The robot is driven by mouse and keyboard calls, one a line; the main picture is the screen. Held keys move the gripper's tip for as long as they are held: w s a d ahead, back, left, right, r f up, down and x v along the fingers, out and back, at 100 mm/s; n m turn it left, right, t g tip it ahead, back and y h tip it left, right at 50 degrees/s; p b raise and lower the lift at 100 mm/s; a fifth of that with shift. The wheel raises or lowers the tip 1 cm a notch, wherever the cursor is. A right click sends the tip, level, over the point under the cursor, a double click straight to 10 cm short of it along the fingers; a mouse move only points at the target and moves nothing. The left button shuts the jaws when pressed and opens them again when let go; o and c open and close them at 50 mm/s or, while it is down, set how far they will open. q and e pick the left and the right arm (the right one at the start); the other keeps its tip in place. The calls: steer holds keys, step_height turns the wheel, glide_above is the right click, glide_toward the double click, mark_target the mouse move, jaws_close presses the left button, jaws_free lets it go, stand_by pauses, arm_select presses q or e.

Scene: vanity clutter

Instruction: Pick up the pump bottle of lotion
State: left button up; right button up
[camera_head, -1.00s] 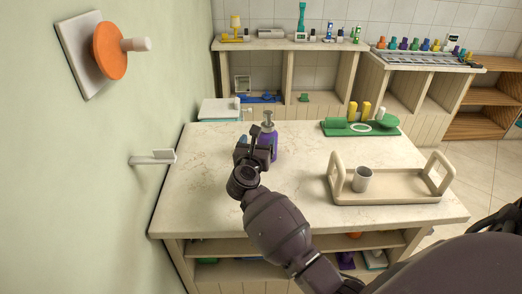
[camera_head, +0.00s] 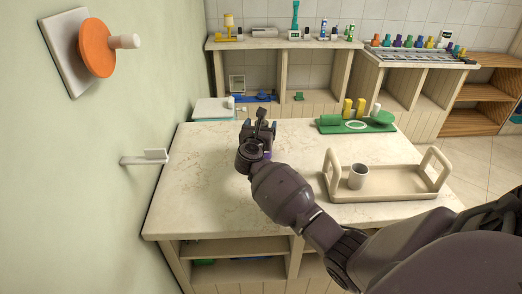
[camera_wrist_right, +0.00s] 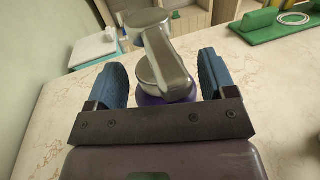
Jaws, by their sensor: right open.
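The pump bottle of lotion, purple with a silver pump head (camera_wrist_right: 160,55), stands on the marble-topped table and shows in the right wrist view between my right gripper's blue finger pads. In the head view the bottle is almost wholly hidden behind my right gripper (camera_head: 260,127), with only a sliver of purple (camera_head: 268,155) showing. The right gripper is open, one finger on each side of the pump, with visible gaps to both pads. The bottle's lower body is hidden. My left gripper is not in view.
A beige tray (camera_head: 400,194) with two raised handles holds a grey cup (camera_head: 358,176) at the right. A green stand (camera_head: 345,127) with yellow pieces is at the back right. A white box (camera_head: 213,109) sits behind the table's back left. The front left tabletop is clear.

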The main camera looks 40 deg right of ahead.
steer(key=shift+w+d, duration=0.45)
steer(key=shift+r, duration=0.15)
jaws_close()
